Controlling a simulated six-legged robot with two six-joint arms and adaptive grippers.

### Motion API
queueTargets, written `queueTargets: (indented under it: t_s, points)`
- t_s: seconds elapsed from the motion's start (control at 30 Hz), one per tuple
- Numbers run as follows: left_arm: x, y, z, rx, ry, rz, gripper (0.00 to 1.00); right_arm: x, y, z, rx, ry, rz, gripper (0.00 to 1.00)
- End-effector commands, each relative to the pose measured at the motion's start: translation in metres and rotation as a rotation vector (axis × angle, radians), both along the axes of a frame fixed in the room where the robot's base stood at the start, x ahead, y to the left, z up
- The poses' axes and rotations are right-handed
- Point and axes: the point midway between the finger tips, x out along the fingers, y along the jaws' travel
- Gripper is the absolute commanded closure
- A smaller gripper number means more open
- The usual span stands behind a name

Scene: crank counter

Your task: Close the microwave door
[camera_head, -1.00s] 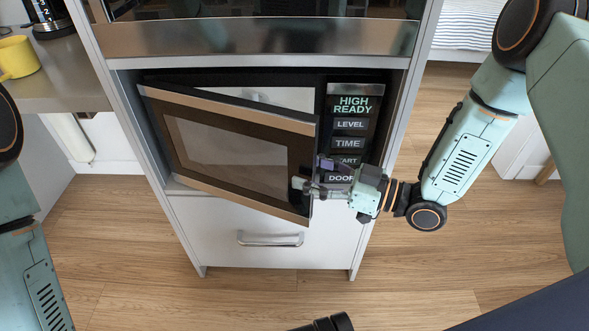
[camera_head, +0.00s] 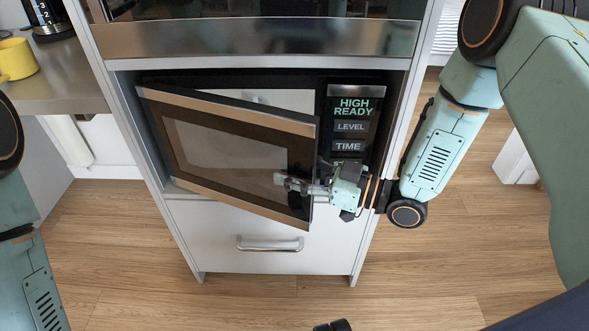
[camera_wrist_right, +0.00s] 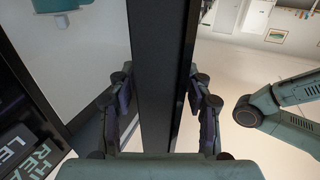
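The microwave (camera_head: 352,108) sits in a cabinet niche, with its lit button panel on the right. Its door (camera_head: 222,104), with a dark frame and a window, stands ajar. The door is hinged at the left and its right edge stands out from the body. My right gripper (camera_head: 300,182) is at the lower part of that free edge, one finger in front of the door and the other mostly hidden behind it. In the right wrist view the door edge (camera_wrist_right: 162,70) lies between its spread fingers; firm contact cannot be made out. My left gripper is out of view.
A drawer with a metal handle (camera_head: 270,244) is below the microwave, and an oven front (camera_head: 260,37) is above. A counter (camera_head: 62,85) with a yellow mug (camera_head: 17,58) is at the left. The wooden floor (camera_head: 130,250) in front is clear.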

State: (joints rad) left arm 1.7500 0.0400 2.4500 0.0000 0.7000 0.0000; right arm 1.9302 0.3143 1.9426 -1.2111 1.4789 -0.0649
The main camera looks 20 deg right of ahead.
Motion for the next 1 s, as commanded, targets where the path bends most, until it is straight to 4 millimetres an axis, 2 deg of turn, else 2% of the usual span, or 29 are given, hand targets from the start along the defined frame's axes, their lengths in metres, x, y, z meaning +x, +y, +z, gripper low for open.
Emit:
queueTargets:
  t_s: [0.07, 0.53, 1.0]
  points:
    - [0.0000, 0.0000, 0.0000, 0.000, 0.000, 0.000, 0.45, -0.0001, -0.0001, 0.0000, 0.000, 0.000, 0.000, 0.60]
    - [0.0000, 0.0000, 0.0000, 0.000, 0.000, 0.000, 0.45, -0.0002, -0.0001, -0.0001, 0.000, 0.000, 0.000, 1.00]
    - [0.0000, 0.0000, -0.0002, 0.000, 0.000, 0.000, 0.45, 0.0035, -0.0022, -0.0004, -0.001, -0.001, 0.001, 1.00]
